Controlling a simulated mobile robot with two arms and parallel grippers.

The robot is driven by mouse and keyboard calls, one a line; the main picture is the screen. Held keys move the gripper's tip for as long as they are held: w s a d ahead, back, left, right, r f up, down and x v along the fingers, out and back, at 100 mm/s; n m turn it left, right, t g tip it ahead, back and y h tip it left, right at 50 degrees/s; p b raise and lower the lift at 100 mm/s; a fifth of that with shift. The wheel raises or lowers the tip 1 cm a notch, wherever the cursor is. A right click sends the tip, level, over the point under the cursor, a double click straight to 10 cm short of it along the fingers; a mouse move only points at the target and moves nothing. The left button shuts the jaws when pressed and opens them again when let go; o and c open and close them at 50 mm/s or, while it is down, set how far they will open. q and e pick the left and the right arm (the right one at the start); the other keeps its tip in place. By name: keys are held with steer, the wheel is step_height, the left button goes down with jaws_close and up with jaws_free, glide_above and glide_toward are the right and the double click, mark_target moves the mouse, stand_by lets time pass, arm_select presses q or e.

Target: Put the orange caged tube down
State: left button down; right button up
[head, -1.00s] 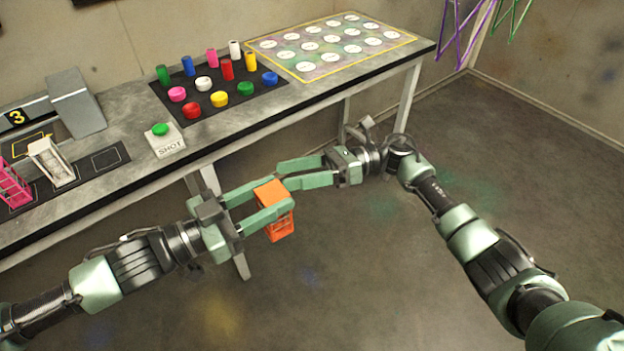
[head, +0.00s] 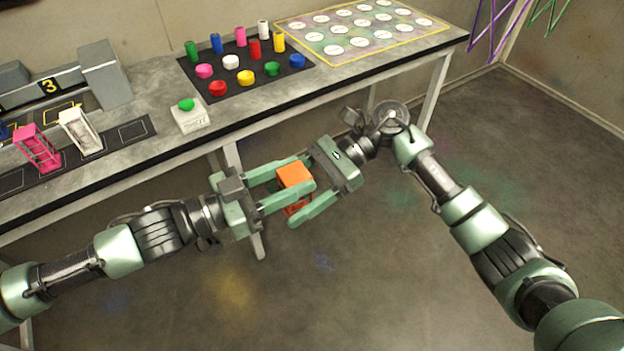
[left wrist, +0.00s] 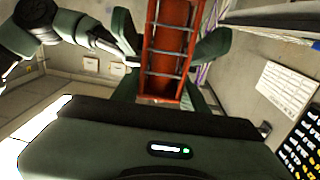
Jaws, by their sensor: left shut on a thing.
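The orange caged tube (head: 294,174) is held in the air in front of the bench, above the floor. My left gripper (head: 291,179) is shut on it, with a finger on each side. In the left wrist view the orange caged tube (left wrist: 170,50) stands between the fingers, its dark crossbars showing. My right gripper (head: 305,186) is close beside the tube on the right. Its fingers look spread, one passing below the tube; the other is partly hidden. I cannot tell whether it touches the tube.
The bench has a dark strip (head: 132,131) with outlined slots, some empty. A pink caged tube (head: 38,148) and a white one (head: 80,131) stand there. A green-button box (head: 190,116), a dark mat (head: 298,72) of coloured caps and a yellow-edged board (head: 390,45) lie further right.

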steer(key=shift+x, duration=1.05)
steer(key=c, duration=1.4)
arm_select(q)
steer(key=c, duration=0.7)
jaws_free()
arm_select(e)
jaws_close()
